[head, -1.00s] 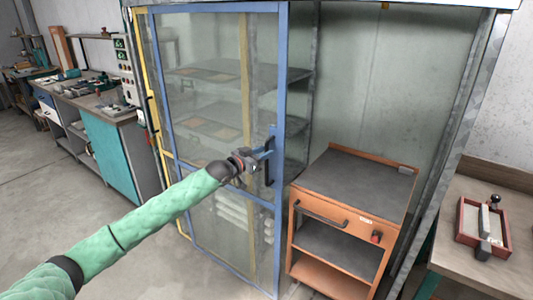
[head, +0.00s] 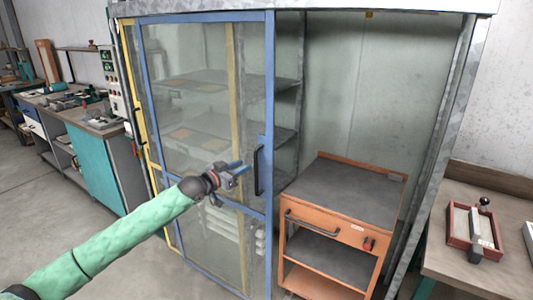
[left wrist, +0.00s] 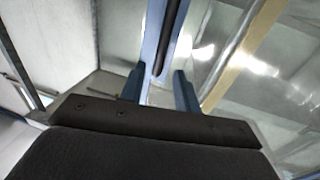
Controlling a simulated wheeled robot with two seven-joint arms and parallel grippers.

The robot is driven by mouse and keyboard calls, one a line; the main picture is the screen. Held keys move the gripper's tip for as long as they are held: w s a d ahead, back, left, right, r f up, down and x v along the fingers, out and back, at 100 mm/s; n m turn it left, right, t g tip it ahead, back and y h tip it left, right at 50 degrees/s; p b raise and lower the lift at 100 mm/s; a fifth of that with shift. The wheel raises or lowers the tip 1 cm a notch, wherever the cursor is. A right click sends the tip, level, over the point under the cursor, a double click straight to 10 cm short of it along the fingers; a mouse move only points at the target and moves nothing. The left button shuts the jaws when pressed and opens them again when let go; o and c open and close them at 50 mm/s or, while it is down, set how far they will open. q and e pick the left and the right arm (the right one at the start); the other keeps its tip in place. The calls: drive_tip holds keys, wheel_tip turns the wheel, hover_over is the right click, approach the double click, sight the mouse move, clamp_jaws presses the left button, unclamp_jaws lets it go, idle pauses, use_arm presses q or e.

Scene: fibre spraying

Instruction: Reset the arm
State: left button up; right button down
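My left arm, in a green sleeve, reaches in from the left in the head view. My left gripper (head: 236,172) is in front of the glass door (head: 195,110) with the blue frame, a little left of its black handle (head: 259,171). In the left wrist view, the two blue fingers (left wrist: 161,88) stand apart with nothing between them. The blue door frame and the dark handle (left wrist: 172,38) show beyond the fingertips, apart from them. My right gripper is in neither view.
An orange cart (head: 333,215) with a grey top stands in the open right part of the booth. A bench (head: 463,275) at the right holds a red-framed box (head: 472,228). A teal workbench (head: 92,165) stands at the left. The floor at the left is clear.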

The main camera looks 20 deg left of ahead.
use_arm(q)
drive_tip(key=s+a+f+m+g+y, duration=0.1)
drive_tip(key=a+f+m+g+y, duration=0.15)
drive_tip(key=a+f+y, duration=0.35)
drive_tip(key=s+d+f+n+g+y, duration=0.25)
drive_tip(key=s+d+f, duration=0.35)
drive_tip(key=s+f, duration=0.65)
drive_tip(key=s+d+f+n+g+y, duration=0.15)
drive_tip(key=s+d+f+g, duration=0.35)
drive_tip(key=s+f, duration=0.75)
drive_tip(key=s+d+f+g, duration=0.1)
drive_tip(key=s+d+f, duration=0.2)
drive_tip(key=s+f, duration=0.3)
drive_tip(key=s+d+f+n+g+h, duration=0.1)
drive_tip(key=s+f, duration=0.5)
drive_tip(key=s, duration=0.7)
drive_tip(key=s+d+f+n+g+h, duration=0.1)
drive_tip(key=s+d+f+g, duration=0.1)
drive_tip(key=s+d+f, duration=0.4)
drive_tip(key=s, duration=0.3)
drive_tip(key=shift+s+f, duration=0.15)
drive_tip(key=shift+f, duration=0.2)
